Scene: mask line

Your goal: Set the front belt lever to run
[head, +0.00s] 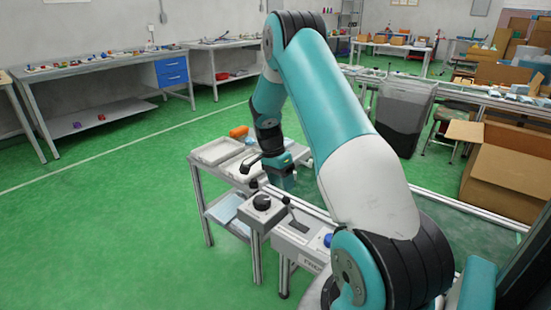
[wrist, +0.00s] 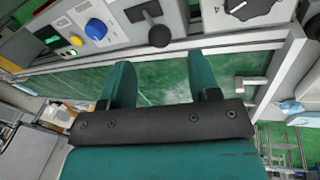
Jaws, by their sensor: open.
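The belt lever is a short stem with a black ball knob (wrist: 159,36), at the top middle of the wrist view on a grey panel. In the head view the lever (head: 294,217) stands tilted on the panel (head: 308,263), whose lettering is partly cut off. My gripper (wrist: 165,80) is open and empty, its two teal fingers spread. The knob shows beyond the gap between the fingers, apart from them. In the head view my gripper (head: 284,180) is behind the lever, near the white trays; its fingertips are hard to make out there.
A box with a black rotary knob (head: 261,202) stands beside the lever. A blue button (wrist: 96,28) and a yellow button (wrist: 64,22) are on the panel. White trays (head: 217,151) lie on a frame. An open carton (head: 508,175) is at right. Green floor at left is clear.

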